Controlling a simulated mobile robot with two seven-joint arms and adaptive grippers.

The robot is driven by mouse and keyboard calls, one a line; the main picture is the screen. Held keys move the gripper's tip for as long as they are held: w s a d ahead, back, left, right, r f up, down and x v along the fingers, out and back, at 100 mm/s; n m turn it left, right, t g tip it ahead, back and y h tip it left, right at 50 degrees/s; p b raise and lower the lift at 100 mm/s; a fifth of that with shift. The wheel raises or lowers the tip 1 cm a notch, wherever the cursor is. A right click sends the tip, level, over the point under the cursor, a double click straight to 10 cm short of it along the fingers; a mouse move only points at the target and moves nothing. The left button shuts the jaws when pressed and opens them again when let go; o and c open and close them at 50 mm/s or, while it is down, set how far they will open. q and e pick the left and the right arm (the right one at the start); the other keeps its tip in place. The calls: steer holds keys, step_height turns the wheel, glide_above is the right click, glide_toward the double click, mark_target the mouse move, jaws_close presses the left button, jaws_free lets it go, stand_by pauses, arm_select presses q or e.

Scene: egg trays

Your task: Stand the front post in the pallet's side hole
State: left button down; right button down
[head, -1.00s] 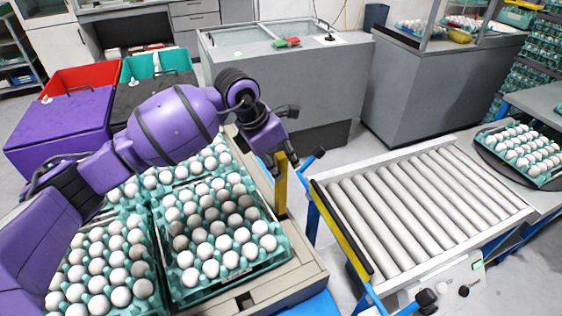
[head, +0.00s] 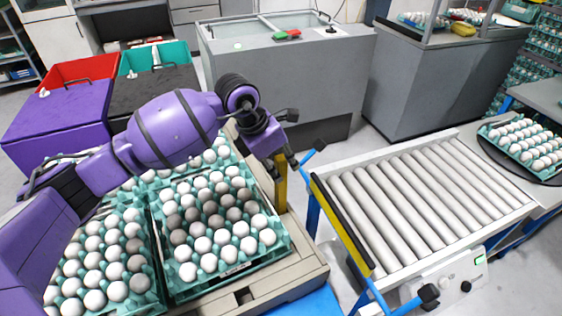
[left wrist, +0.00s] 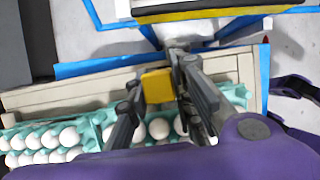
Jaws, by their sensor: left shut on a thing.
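My left gripper (head: 282,163) is shut on the yellow post (head: 281,192), near the post's upper end. The post stands about upright at the right edge of the beige pallet (head: 303,272). Its lower end meets the pallet edge in the picture; I cannot tell whether it is in a hole. The left wrist view shows the top of the yellow post (left wrist: 157,86) between the fingers (left wrist: 158,95), above the pallet's edge (left wrist: 70,94). A side hole at the post's foot is not visible. My right gripper is not in view.
Egg trays (head: 225,276) fill the pallet left of the post. A roller conveyor (head: 408,215) with a yellow and black edge stands close to the right. A grey chest (head: 290,85) stands behind. A narrow floor gap separates pallet and conveyor.

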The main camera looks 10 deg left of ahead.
mark_target(281, 174)
arm_select(q)
steer(key=shift+f+b, duration=0.4)
steer(key=shift+f, duration=1.25)
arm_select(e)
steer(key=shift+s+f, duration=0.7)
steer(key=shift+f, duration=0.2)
